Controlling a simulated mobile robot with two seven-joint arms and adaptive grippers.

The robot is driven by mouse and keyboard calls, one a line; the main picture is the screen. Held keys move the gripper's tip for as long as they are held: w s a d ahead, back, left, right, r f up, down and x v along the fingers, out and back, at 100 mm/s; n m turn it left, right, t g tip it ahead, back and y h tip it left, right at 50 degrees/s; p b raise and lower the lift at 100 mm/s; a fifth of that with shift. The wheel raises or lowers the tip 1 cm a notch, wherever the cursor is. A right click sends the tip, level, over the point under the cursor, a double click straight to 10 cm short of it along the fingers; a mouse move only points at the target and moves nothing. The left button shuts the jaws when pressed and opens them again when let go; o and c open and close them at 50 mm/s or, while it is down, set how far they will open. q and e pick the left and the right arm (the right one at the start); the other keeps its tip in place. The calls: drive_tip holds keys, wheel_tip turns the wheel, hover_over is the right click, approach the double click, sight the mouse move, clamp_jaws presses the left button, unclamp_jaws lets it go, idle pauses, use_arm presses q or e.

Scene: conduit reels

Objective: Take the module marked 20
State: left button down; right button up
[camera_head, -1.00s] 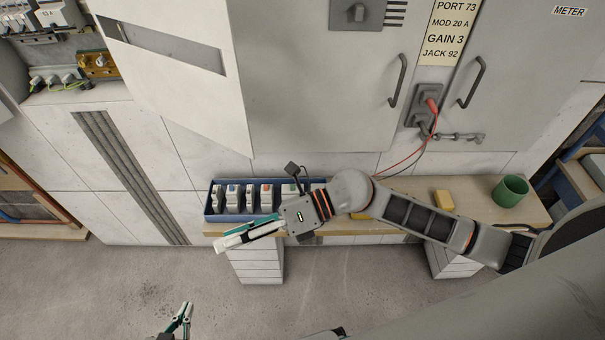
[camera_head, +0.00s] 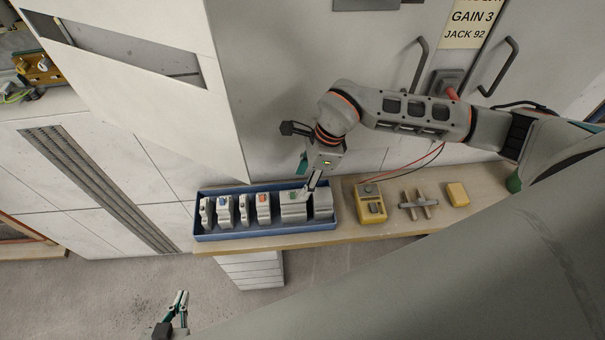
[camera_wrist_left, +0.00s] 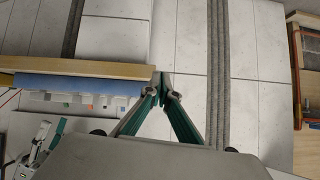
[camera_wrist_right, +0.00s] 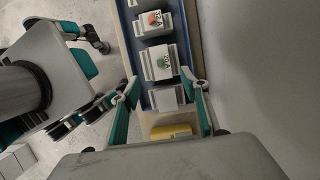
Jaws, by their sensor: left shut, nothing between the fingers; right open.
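Several pale modules stand in a row in a blue tray (camera_head: 268,233). They include a blue-marked one (camera_head: 224,210), an orange-marked one (camera_head: 263,207), a wider green-marked one (camera_head: 291,211) and a plain grey block (camera_head: 322,204) at the right end. I cannot read a 20 on any of them. My right gripper (camera_head: 311,190) is open and points down over the right part of the tray. In the right wrist view its fingers flank the green-marked module (camera_wrist_right: 158,64) and plain block (camera_wrist_right: 166,98), with nothing held. My left gripper (camera_wrist_left: 163,82) is shut and empty, low in front of the shelf.
The wooden shelf (camera_head: 420,226) also holds a yellow meter (camera_head: 370,204), a grey cross-shaped piece (camera_head: 418,204) and a yellow block (camera_head: 457,194). A cabinet (camera_head: 300,80) rises behind; red and black leads (camera_head: 420,161) hang from its socket.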

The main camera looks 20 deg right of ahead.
sight(295, 196)
drive_tip(key=shift+b+x, duration=0.45)
drive_tip(key=shift+x, duration=0.35)
drive_tip(key=shift+b+x, duration=0.8)
drive_tip(key=shift+x, duration=0.4)
drive_tip(key=shift+a+f+b, duration=0.2)
drive_tip(key=shift+f+b, duration=0.2)
drive_tip(key=shift+f, duration=0.3)
drive_tip(key=shift+b+x, duration=0.3)
drive_tip(key=shift+x, duration=0.7)
drive_tip(key=shift+w+a+f, duration=0.15)
drive_tip(key=shift+f, duration=0.3)
use_arm(q)
drive_tip(key=shift+w+a+f, duration=0.25)
drive_tip(key=shift+w+f, duration=0.15)
drive_tip(key=shift+f, duration=0.15)
drive_tip(key=shift+w+a+f, duration=0.25)
drive_tip(key=shift+w+f, duration=0.15)
drive_tip(key=shift+f, duration=0.1)
use_arm(e)
drive_tip(key=c, duration=1.2)
use_arm(q)
drive_tip(key=shift+s+f, duration=0.1)
drive_tip(key=shift+f, duration=0.15)
use_arm(e)
drive_tip(key=shift+c, duration=0.2)
